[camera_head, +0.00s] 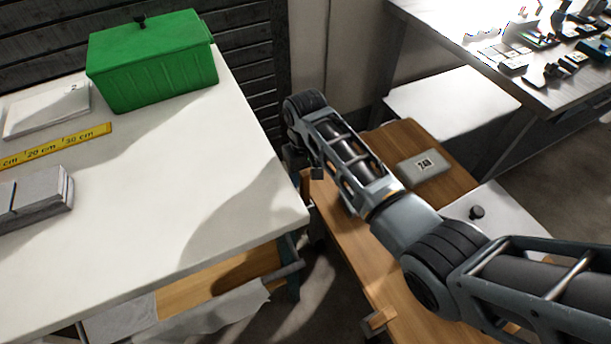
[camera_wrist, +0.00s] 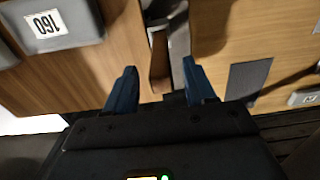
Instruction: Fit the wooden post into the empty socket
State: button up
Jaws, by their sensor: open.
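My gripper (camera_wrist: 160,85) has two blue fingers, spread apart, in the wrist view. A narrow brown wooden piece (camera_wrist: 159,65), possibly the post, shows in the gap beyond the fingertips. I cannot tell how far it is from them, and no contact is clear. In the head view my arm reaches over a wooden surface, and the fingers cannot be made out there. I cannot make out an empty socket in either view.
A white table (camera_head: 230,180) at left carries a green bin (camera_head: 155,68), a yellow ruler (camera_head: 55,145) and grey blocks (camera_head: 38,198). A grey numbered block (camera_head: 424,166) lies on the wooden surface (camera_head: 400,140). A block marked 160 (camera_wrist: 75,22) is at the wrist view's upper left.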

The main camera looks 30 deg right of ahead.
notch_tip(320, 180, up, 11)
jog(key=shift+p, duration=0.4)
jog(key=shift+r, duration=0.2)
